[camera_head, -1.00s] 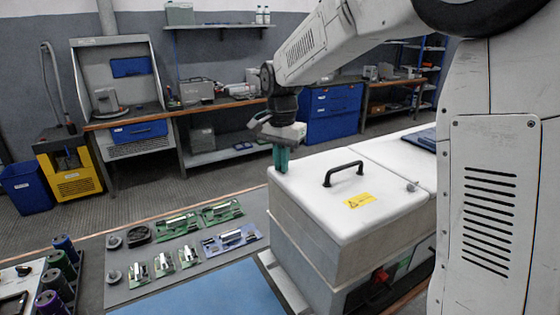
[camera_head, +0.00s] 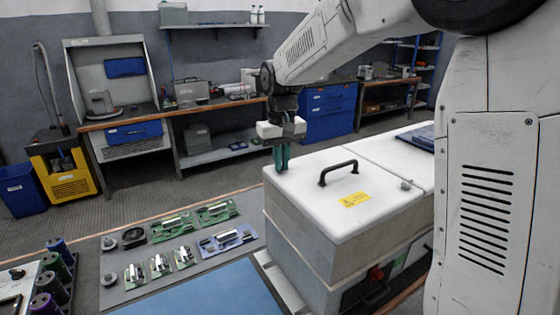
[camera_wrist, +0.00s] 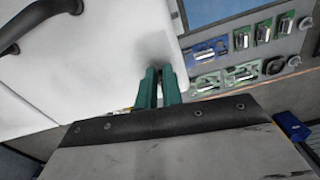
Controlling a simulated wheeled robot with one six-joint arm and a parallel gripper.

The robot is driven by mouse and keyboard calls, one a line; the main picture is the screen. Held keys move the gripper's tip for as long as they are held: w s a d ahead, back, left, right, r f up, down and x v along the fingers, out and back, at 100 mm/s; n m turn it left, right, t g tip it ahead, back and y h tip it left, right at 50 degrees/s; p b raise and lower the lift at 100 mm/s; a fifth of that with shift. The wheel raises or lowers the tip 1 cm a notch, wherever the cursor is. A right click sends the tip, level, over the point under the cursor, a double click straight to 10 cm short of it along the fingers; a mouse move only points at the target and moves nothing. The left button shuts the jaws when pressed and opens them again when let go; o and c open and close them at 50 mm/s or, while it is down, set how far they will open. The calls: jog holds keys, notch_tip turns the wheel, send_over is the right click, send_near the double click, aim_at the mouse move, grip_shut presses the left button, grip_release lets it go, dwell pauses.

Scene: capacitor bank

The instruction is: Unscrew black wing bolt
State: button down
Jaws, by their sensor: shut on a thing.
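My gripper (camera_head: 282,168) points straight down at the far left corner of the white cabinet lid (camera_head: 330,210). Its teal fingers are shut, low over the lid; in the wrist view the fingertips (camera_wrist: 158,72) meet the white lid surface. A second, greyish bolt (camera_head: 405,185) stands on the lid's right side.
A black handle (camera_head: 338,172) arches up from the lid, near a yellow warning label (camera_head: 355,199). Left of the cabinet, a grey mat (camera_head: 190,268) holds green and blue boards and round knobs. Capacitors (camera_head: 60,252) stand at the left edge. Workbenches line the back wall.

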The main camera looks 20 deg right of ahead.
jog(key=n, duration=0.4)
jog(key=shift+w+d, duration=0.2)
jog(key=shift+d, duration=0.1)
jog(key=n, duration=0.5)
jog(key=shift+w+d, duration=0.1)
jog(key=shift+d, duration=0.15)
jog(key=shift+w+f+n, duration=0.1)
jog(key=shift+w+n, duration=0.1)
jog(key=shift+n, duration=1.7)
jog(key=shift+w+n, duration=0.15)
jog(key=shift+n, duration=1.25)
jog(key=shift+w+n, duration=0.15)
jog(key=shift+n, duration=1.05)
